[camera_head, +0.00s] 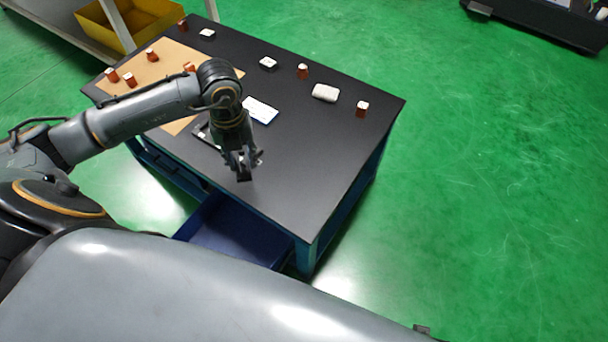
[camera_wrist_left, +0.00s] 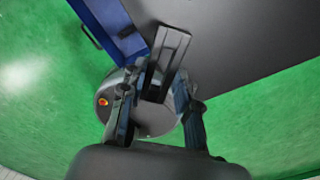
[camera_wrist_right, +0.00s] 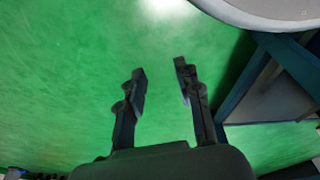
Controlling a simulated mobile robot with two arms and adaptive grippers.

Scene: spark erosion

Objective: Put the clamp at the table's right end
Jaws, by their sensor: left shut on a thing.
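The clamp (camera_wrist_left: 172,52) is a dark, flat, slotted piece in the left wrist view. My left gripper (camera_wrist_left: 158,92) is shut on it. In the head view my left gripper (camera_head: 240,160) holds the clamp (camera_head: 244,176) over the front part of the black table (camera_head: 310,175); it is small and dark there, and I cannot tell whether it touches the top. My right gripper (camera_wrist_right: 160,75) is open and empty over the green floor, and is outside the head view.
Several orange-brown blocks with white tops, such as one near the right edge (camera_head: 361,109), stand on the table. A white rounded piece (camera_head: 325,93) and a white-and-blue card (camera_head: 260,110) lie there too. A brown mat (camera_head: 172,65) covers the left part. A blue drawer (camera_head: 235,237) stands open in front.

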